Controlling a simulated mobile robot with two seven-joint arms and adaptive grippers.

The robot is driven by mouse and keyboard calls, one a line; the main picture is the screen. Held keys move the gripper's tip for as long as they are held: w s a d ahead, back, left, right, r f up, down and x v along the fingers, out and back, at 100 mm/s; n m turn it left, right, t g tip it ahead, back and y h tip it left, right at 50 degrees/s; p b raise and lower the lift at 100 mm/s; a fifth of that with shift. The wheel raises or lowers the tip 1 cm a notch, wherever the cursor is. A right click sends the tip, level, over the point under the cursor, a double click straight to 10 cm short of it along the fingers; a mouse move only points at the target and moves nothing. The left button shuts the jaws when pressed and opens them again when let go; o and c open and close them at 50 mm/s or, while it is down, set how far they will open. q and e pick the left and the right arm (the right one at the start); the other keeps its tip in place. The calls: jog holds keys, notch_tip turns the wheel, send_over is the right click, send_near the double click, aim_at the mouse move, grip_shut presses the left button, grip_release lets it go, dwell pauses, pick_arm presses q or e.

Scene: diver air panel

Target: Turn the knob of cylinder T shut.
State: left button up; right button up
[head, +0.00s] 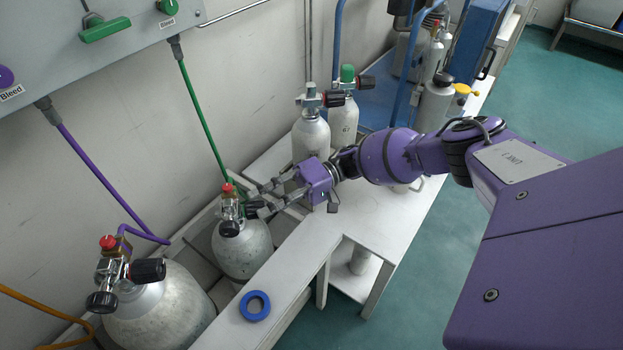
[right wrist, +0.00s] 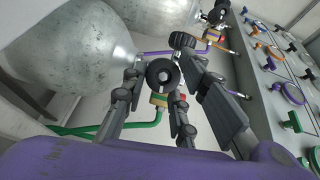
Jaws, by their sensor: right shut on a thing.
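A grey cylinder (head: 243,250) with a green hose stands in the rack left of the white bench. Its valve has a red cap, a black knob (head: 230,228) facing front and a black side knob (head: 254,206) facing right. My right gripper (head: 262,202) reaches in from the right, its fingers shut around the side knob. In the right wrist view the round end of this knob (right wrist: 163,76) sits between the fingers, with the cylinder body (right wrist: 70,55) at left. No letter T is readable on any cylinder. My left gripper is not in view.
A larger cylinder (head: 165,310) with a purple hose stands front left. Two more cylinders (head: 311,138) stand behind my right gripper. A blue ring (head: 255,306) lies on the white bench (head: 285,272). The wall panel (head: 110,40) hangs above.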

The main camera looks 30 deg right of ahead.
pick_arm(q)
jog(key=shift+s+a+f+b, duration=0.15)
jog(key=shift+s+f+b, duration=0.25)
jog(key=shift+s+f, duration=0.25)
pick_arm(e)
jog(key=shift+s+a+f+m, duration=0.1)
jog(key=shift+s+f+m, duration=0.15)
jog(key=shift+f+m, duration=0.35)
jog(key=shift+r, duration=0.1)
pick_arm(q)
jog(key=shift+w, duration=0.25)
pick_arm(e)
jog(key=o, duration=1)
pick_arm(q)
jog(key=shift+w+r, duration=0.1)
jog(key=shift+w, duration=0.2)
pick_arm(e)
jog(key=shift+r, duration=0.15)
jog(key=shift+w, duration=0.1)
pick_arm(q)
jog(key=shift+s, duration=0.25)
pick_arm(e)
jog(key=shift+w+r+y, duration=0.1)
jog(key=shift+r+y, duration=0.05)
jog(key=shift+y, duration=0.15)
